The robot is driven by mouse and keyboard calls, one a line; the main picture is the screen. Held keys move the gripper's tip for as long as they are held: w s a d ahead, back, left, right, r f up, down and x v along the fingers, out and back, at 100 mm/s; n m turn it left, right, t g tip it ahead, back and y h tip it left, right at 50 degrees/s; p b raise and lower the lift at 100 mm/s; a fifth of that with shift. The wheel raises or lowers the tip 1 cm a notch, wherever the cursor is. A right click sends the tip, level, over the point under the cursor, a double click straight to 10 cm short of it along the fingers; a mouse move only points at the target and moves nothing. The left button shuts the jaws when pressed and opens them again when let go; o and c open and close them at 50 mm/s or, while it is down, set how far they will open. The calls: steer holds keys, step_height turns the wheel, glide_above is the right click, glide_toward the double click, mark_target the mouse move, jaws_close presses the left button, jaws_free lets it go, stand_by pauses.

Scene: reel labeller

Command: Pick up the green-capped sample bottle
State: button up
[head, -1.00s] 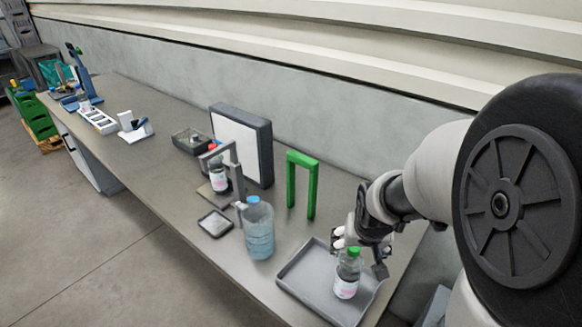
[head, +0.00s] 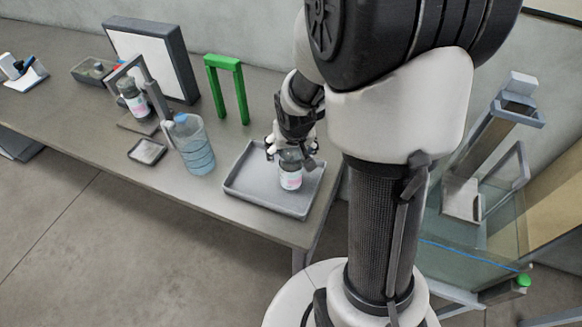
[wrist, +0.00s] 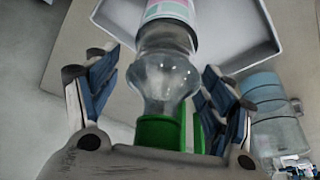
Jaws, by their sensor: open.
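The sample bottle (head: 291,178) is clear with a white and pink label and stands upright in the grey tray (head: 250,194) in the head view. My gripper (head: 291,156) is at its top and hides the cap there. In the wrist view the bottle's clear shoulder (wrist: 162,80) lies between my two open fingers, and its green cap (wrist: 158,133) is close to the palm. My gripper (wrist: 160,75) shows a gap on both sides of the bottle. The tray (wrist: 262,50) lies beyond it.
A green arch (head: 226,64) stands behind the tray. A large blue-tinted bottle (head: 192,150) stands to its left. Further left are another bottle (head: 133,100) at a grey stand, a small dish (head: 147,151) and a white-faced panel (head: 143,58). The table's front edge is close.

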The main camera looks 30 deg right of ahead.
jaws_close()
stand_by(0.8)
steer(key=shift+w+r, duration=0.1)
